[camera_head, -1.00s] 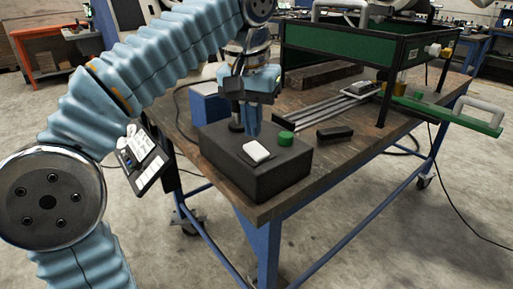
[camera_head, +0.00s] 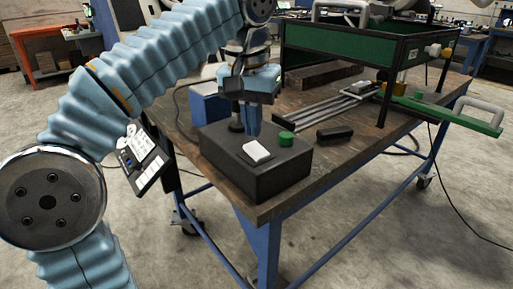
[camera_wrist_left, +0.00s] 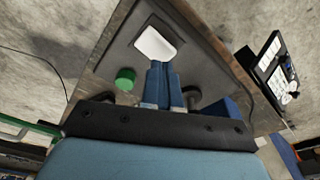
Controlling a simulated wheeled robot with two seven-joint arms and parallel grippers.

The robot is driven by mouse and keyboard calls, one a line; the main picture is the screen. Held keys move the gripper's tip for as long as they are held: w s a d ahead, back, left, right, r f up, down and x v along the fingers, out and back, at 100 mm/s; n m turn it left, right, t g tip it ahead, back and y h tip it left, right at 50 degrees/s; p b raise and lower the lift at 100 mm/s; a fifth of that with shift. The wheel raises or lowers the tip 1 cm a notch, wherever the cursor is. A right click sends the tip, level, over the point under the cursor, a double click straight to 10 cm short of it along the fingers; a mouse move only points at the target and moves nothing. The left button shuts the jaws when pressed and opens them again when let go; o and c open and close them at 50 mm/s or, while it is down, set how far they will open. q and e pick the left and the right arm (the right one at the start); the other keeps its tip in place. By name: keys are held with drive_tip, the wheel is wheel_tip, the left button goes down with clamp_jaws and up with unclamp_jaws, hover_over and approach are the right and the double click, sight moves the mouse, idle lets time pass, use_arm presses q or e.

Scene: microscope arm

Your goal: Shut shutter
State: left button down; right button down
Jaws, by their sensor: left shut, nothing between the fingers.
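A black box (camera_head: 270,180) stands on the near corner of the workbench. A white rocker-like plate (camera_head: 257,151) sits in its top; it also shows in the left wrist view (camera_wrist_left: 155,44). A green round knob (camera_head: 286,138) is beside it, also in the left wrist view (camera_wrist_left: 125,79). My left gripper (camera_head: 252,133) points down over the box, its blue fingers shut together and empty. In the left wrist view its fingertips (camera_wrist_left: 160,66) are at the plate's near edge; I cannot tell whether they touch. No part is clearly recognisable as a shutter. My right gripper is not in view.
A small black block (camera_head: 335,134) lies right of the box. Metal rails (camera_head: 335,107) and a green-panelled frame (camera_head: 345,48) stand farther back on the workbench (camera_head: 355,150). A green bar with a grey handle (camera_head: 478,112) juts over the right edge.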

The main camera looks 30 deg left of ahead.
sight(253, 146)
use_arm(q)
drive_tip(key=shift+f+b, duration=0.9)
drive_tip(key=shift+f, duration=0.35)
idle(0.6)
wheel_tip(253, 146, up, 3)
drive_tip(key=p, duration=0.3)
drive_tip(key=shift+f, duration=0.15)
wheel_tip(253, 146, up, 2)
drive_tip(key=shift+r+p, duration=0.1)
drive_tip(key=shift+p, duration=0.8)
drive_tip(key=shift+r, duration=1.1)
